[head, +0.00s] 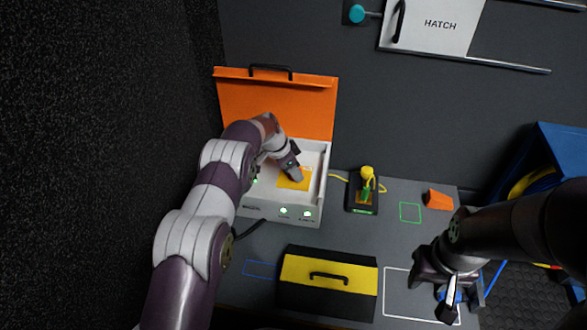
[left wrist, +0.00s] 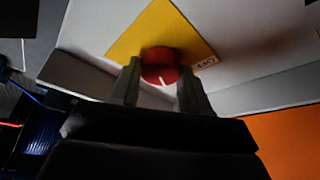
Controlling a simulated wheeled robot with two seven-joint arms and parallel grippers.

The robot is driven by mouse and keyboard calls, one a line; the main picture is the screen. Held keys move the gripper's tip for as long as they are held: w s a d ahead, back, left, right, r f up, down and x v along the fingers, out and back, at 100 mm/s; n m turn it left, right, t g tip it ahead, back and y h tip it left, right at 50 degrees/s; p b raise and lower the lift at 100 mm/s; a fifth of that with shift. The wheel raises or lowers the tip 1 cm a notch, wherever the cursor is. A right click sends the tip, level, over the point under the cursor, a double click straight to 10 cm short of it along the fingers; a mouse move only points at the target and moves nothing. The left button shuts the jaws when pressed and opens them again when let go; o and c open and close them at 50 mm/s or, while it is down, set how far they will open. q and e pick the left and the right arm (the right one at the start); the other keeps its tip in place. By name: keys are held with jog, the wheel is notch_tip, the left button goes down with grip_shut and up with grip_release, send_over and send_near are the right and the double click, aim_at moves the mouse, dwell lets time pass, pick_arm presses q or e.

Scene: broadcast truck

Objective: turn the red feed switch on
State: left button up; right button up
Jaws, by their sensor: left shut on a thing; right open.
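The red feed switch (left wrist: 158,62) is a round red knob with a white pointer mark, on a yellow plate (left wrist: 158,25) in the left wrist view. In the head view the yellow plate (head: 288,184) lies inside an open white box (head: 262,212), and my gripper hides the knob. My left gripper (head: 296,177) reaches down into the box. Its fingers (left wrist: 161,88) are shut on the knob, one on each side. My right gripper (head: 447,302) is open, low at the right over the table.
The box's orange lid (head: 280,105) stands open behind. A black and yellow case (head: 328,290) stands in front. A small stand with a yellow-topped green piece (head: 367,185) and an orange block (head: 439,199) are to the right. A blue piece is near my right gripper.

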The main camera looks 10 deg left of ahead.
pick_arm(q)
jog(key=shift+r+m+p, duration=0.15)
jog(key=shift+m+p, duration=0.45)
jog(key=shift+p, duration=0.15)
jog(key=shift+f+m+g+p, duration=0.2)
jog(key=shift+m+g+p, duration=0.2)
jog(key=shift+m+p, duration=0.3)
jog(key=o, duration=1.1)
jog(key=shift+c, duration=0.2)
